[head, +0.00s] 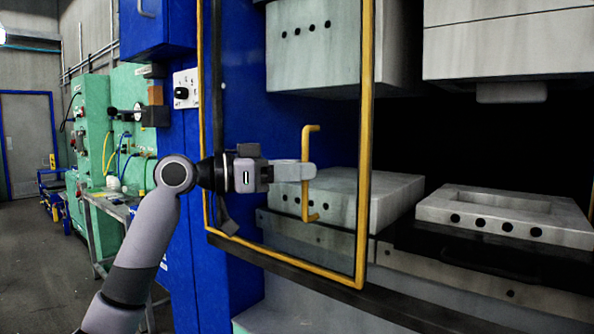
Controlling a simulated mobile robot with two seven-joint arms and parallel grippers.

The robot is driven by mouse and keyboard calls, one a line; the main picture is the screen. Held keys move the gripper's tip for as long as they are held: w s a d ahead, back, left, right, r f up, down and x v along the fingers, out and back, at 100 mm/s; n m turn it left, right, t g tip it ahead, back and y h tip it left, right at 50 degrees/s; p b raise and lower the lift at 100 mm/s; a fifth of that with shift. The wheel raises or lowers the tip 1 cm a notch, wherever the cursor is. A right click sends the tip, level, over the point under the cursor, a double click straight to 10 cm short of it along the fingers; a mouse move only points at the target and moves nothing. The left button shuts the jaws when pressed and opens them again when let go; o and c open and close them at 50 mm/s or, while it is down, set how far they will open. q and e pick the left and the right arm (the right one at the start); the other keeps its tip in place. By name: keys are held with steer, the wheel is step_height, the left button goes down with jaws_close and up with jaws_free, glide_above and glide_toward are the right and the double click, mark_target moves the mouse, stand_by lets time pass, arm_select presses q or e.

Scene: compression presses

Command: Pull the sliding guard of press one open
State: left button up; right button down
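The sliding guard of press one (365,150) is a tall yellow-framed panel with see-through middle. It stands partly over the blue cabinet side and partly over the left of the press opening; the opening to its right is uncovered. Its handle (305,142) is a yellow upright bar with bent ends. My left gripper (305,172) reaches in from the left, and its pale fingers cross the middle of the bar and look shut on it. The near finger hides that part of the bar and most of the far finger. My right gripper is not in view.
Inside the press are a grey lower block (390,190) and a recessed mould block (510,213), with upper blocks above. A blue cabinet (185,230) with a switch panel (186,90) stands left. Green machines (95,140) and a small table (110,203) stand further back. Open floor (40,260) lies at left.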

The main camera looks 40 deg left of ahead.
arm_select(q)
steer(key=shift+o, duration=0.2)
steer(key=b+v, duration=0.2)
steer(key=v, duration=0.5)
steer(key=shift+b, duration=0.35)
stand_by(0.3)
